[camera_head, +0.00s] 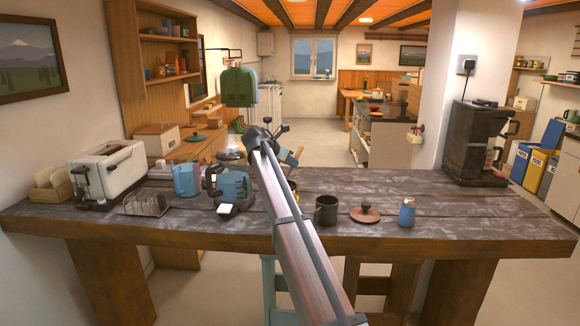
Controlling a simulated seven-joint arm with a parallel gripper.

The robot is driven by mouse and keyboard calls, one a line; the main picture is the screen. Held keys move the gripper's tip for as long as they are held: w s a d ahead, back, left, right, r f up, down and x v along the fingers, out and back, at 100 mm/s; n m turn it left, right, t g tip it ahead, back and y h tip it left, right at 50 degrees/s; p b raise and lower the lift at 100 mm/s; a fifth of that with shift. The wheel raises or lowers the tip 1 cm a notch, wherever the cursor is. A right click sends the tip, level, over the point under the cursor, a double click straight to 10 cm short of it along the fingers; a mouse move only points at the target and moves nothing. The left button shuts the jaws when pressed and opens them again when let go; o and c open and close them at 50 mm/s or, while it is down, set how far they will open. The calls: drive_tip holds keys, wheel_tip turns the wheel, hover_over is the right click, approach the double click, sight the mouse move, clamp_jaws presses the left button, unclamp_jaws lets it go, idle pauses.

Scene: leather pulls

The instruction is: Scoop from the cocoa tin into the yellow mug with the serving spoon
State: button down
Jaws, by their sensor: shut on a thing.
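My arm rises from the bottom across the middle of the table, and my gripper is not visible; the arm seems to cover it. I cannot make out the serving spoon, the yellow mug or the cocoa tin for certain. A dark mug (327,210) stands upright just right of my arm. A round reddish-brown lid with a knob (365,214) lies to its right. A small blue bottle (407,212) stands farther right. A blue-and-pink container (187,180) stands at the left back, its kind unclear.
The dark wooden table (470,208) has free room at the right. A white toaster (108,172), a rack (145,204) and a blue kettle-like appliance (230,187) stand on the left. A black coffee machine (477,143) stands at the back right.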

drive_tip(key=shift+r, duration=2.05)
